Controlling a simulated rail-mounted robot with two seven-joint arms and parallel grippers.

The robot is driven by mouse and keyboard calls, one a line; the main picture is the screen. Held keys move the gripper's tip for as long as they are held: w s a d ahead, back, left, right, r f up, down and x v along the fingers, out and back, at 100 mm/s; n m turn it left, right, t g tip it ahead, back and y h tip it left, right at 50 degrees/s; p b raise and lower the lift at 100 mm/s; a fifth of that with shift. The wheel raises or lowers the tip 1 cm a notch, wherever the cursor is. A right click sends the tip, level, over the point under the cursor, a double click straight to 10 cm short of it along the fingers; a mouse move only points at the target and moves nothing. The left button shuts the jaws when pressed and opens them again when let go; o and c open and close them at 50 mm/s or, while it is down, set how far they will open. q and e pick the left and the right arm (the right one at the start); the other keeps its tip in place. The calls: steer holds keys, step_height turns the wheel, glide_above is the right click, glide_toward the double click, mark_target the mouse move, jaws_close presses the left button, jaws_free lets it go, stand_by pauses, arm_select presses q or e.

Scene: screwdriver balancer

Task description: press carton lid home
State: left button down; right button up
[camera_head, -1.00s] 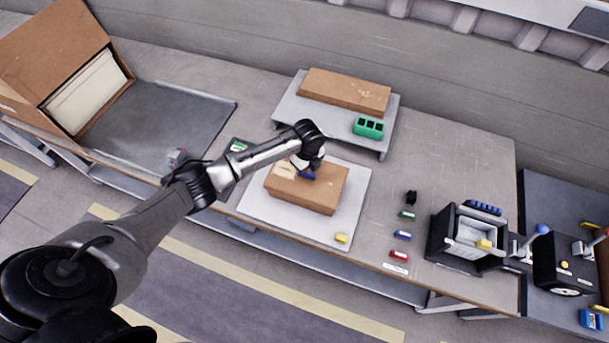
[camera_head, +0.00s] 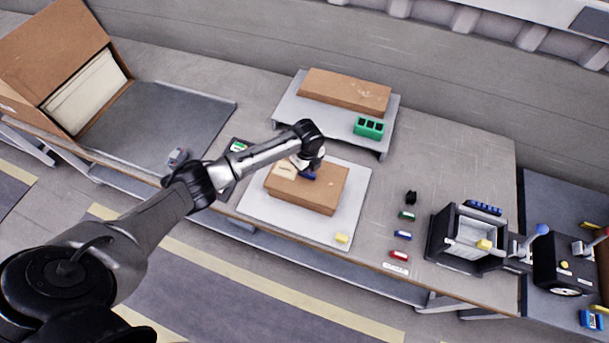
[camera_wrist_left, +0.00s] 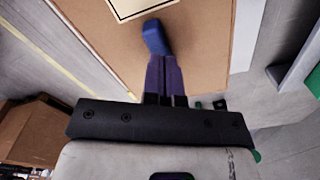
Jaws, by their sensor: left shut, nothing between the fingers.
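The closed brown carton (camera_head: 318,192) sits on a white board (camera_head: 353,213) in the middle of the bench. Its lid has a pale label (camera_head: 284,170) and lies on top; I cannot tell whether it is fully seated. My left gripper (camera_head: 308,175) is shut and empty, pointing down over the lid near its middle. In the left wrist view the blue fingertips (camera_wrist_left: 155,38) are together, close to or touching the brown lid (camera_wrist_left: 105,45), beside the label (camera_wrist_left: 135,8). My right gripper is not in view.
A yellow block (camera_head: 341,238) lies on the board's front corner. Several small coloured parts and a black-framed bin (camera_head: 468,237) stand to the right.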

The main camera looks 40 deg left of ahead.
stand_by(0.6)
arm_select(q)
steer(key=shift+f+b, duration=0.35)
steer(key=shift+f, duration=0.3)
steer(key=shift+r, duration=0.1)
stand_by(0.5)
steer(key=shift+r+p, duration=0.75)
steer(key=shift+p, duration=0.1)
step_height(320, 180, up, 4)
steer(key=p, duration=0.3)
steer(key=shift+f+p, duration=0.25)
steer(key=shift+p, duration=0.1)
steer(key=shift+f, duration=0.1)
